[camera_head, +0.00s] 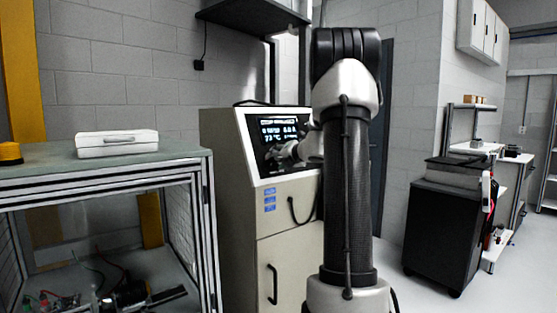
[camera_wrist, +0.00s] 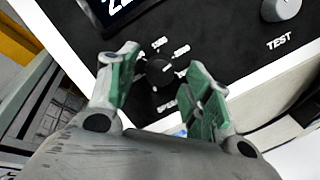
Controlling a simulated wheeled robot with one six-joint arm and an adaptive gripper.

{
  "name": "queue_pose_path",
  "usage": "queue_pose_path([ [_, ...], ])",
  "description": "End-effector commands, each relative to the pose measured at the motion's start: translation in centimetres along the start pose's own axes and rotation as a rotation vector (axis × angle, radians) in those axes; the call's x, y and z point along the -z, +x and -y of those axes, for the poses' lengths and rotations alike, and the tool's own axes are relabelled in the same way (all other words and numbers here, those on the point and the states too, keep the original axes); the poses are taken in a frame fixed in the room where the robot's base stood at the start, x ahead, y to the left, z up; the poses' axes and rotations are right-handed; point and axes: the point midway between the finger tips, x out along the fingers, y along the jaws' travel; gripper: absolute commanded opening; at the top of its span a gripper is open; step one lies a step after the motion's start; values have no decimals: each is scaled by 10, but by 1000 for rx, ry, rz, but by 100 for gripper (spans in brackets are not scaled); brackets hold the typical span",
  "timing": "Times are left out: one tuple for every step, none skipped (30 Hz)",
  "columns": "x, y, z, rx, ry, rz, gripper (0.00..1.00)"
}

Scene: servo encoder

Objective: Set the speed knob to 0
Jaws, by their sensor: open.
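The speed knob (camera_wrist: 159,73) is a small dark round knob on the black panel, ringed by white scale marks, in the wrist view. Its pointer and the exact scale values cannot be read. My gripper (camera_wrist: 166,75) is open, with one green-padded finger on each side of the knob. I cannot tell whether the pads touch it. In the head view my gripper (camera_head: 282,152) is at the front panel of the beige cabinet (camera_head: 222,170), and the arm partly hides the panel. The knob cannot be made out there.
A lit display (camera_head: 279,128) is on the panel above my gripper. A grey knob (camera_wrist: 282,8) labelled TEST is at the upper right in the wrist view. A workbench (camera_head: 60,170) with a white case (camera_head: 116,143) stands left. A black cabinet (camera_head: 435,235) stands right.

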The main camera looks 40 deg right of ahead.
Motion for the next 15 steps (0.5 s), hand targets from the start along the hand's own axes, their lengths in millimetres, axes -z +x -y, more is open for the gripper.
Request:
queue_pose_path([
  [0, 2, 0, 0, 0, 0, 50],
  [0, 3, 0, 0, -1, 0, 50],
  [0, 3, 0, 0, -1, 0, 50],
  [0, 4, 0, 0, -1, 0, 50],
  [0, 3, 0, 0, -1, 0, 50],
  [0, 3, 0, 0, -1, 0, 50],
  [0, 3, 0, 0, -1, 0, 50],
  [0, 3, 0, 0, -1, 0, 50],
  [0, 3, 0, 0, -1, 0, 47],
  [0, 3, 0, 0, -1, 0, 41],
  [0, 3, 0, 0, -1, 0, 36],
  [0, 3, 0, 0, -1, 0, 28],
  [0, 3, 0, 0, -1, 0, 23],
  [0, 3, 0, 0, -1, 0, 18],
  [0, 3, 0, 0, -1, 0, 10],
])
